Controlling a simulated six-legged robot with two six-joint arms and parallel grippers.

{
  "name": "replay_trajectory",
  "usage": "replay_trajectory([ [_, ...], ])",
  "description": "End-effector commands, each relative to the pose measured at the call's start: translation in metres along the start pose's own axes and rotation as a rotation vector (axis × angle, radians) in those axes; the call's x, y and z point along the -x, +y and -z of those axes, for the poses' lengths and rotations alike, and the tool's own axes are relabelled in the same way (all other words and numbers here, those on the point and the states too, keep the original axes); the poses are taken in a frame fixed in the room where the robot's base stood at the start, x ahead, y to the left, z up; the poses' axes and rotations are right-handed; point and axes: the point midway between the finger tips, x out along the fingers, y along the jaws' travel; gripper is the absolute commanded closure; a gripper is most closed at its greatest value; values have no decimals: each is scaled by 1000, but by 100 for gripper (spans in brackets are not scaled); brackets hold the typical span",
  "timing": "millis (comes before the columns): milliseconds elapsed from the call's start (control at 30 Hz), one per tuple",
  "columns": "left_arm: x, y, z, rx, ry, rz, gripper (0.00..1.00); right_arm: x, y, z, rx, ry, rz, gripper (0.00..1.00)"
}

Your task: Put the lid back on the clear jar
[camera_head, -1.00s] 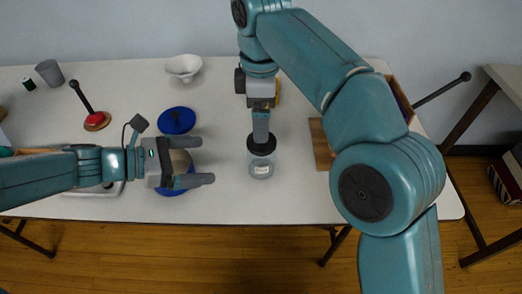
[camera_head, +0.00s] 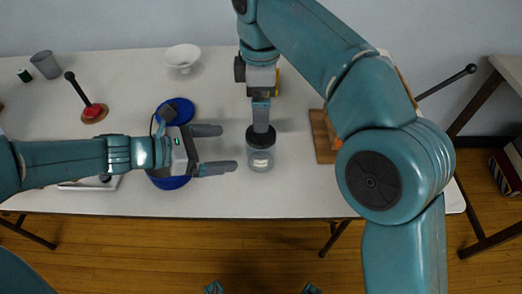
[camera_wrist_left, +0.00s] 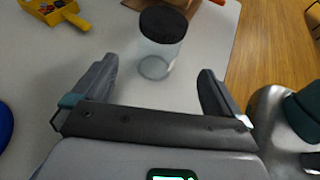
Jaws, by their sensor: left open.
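The clear jar (camera_head: 260,161) stands upright near the table's front edge, with the black lid (camera_head: 261,140) at its top. Both also show in the left wrist view, the jar (camera_wrist_left: 158,60) beyond my fingers and the lid (camera_wrist_left: 163,26) over its mouth. I cannot tell whether the lid is fully seated. My left gripper (camera_head: 229,149) is open and empty, left of the jar, fingers pointing at it; its fingers (camera_wrist_left: 158,84) flank the jar's near side. My right gripper (camera_head: 261,118) overlaps the lid in the head view; its fingers are seen edge-on and contact is unclear.
A blue dish (camera_head: 181,108) lies behind my left gripper, another blue one (camera_head: 172,183) partly beneath it. A white bowl (camera_head: 183,55), grey cup (camera_head: 45,64) and red-based stick (camera_head: 94,113) stand farther back.

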Motion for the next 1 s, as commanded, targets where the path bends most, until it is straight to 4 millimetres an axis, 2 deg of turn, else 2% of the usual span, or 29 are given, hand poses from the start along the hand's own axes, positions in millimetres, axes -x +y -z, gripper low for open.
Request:
replay_trajectory([
  [33,-12,-1,0,0,0,6,0,0,0,0,0,0,0,6],
  [300,-66,1,0,0,1,4,0,0,2,0,-1,0,-1,6],
  [500,-98,1,0,0,1,3,0,0,2,0,-1,0,0,6],
  [700,-112,1,0,0,1,1,0,0,2,0,0,0,0,6],
  [1000,-114,2,0,-1,1,0,0,0,2,0,0,0,0,6],
])
